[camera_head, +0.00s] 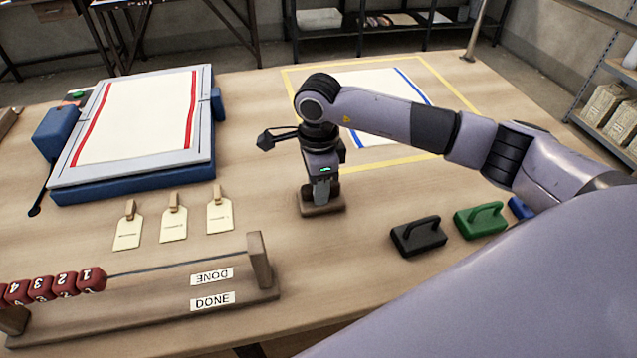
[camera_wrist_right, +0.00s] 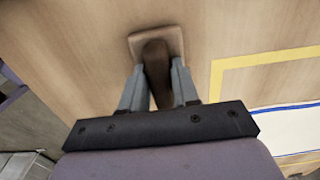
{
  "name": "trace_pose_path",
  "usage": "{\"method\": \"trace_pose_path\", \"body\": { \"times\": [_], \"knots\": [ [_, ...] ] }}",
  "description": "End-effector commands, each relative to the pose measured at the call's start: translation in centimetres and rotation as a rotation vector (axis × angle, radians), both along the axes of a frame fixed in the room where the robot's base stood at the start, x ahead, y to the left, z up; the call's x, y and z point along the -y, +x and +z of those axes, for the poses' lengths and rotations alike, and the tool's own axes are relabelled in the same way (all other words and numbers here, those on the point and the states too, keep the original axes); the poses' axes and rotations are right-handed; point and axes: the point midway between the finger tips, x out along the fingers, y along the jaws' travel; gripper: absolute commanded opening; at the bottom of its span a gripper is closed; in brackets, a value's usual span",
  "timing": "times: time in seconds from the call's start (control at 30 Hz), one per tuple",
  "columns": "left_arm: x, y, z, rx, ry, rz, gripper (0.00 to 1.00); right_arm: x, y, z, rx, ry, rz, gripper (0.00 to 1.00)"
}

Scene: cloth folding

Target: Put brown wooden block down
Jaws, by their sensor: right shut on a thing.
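The brown wooden block (camera_head: 321,208) is a flat base with a darker brown grip on top, in the middle of the table (camera_head: 270,120) in the head view. In the right wrist view the block's base (camera_wrist_right: 174,38) shows beyond the fingers. My right gripper (camera_head: 322,192) points down from above and is shut on the block's dark grip; it also shows in the wrist view (camera_wrist_right: 158,85). The base looks to be on or just above the table; I cannot tell which. My left gripper is not in view.
A black block (camera_head: 418,238) and a green block (camera_head: 481,220) with handles stand to the right. A yellow-taped area (camera_head: 290,80) with a white cloth (camera_head: 370,85) lies behind. Tags (camera_head: 174,224), a bead rack (camera_head: 262,265) and a blue-edged board (camera_head: 135,185) are to the left.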

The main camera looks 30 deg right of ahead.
Motion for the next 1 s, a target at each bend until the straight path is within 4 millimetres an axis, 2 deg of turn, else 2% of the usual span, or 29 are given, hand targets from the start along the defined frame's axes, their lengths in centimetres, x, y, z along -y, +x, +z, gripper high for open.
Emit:
{"method": "trace_pose_path", "body": {
  "times": [0.23, 0.27, 0.33, 0.63, 0.77, 0.87, 1.0],
  "knots": [
    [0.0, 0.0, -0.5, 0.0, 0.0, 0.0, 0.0, 0.0, 0.0, -0.4, 0.001, 0.001, 0.0, 0.02],
    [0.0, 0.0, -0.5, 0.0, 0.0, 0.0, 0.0, 0.0, 0.0, -0.4, 0.0, 0.0, 0.0, 0.33],
    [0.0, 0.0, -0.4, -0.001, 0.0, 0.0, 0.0, 0.0, 0.0, -0.3, 0.0, 0.0, 0.0, 0.56],
    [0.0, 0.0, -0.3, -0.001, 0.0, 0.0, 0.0, 0.0, 0.0, -0.2, -0.001, 0.0, 0.0, 0.56],
    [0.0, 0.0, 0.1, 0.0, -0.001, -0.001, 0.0, 0.0, 0.0, 0.5, 0.001, 0.001, 0.0, 0.56],
    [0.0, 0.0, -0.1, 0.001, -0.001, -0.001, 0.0, 0.0, 0.1, 2.1, 0.004, 0.001, 0.0, 0.56],
    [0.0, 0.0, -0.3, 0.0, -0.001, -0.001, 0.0, 0.0, 0.2, 5.3, 0.006, 0.0, -0.001, 0.56]
  ]
}}
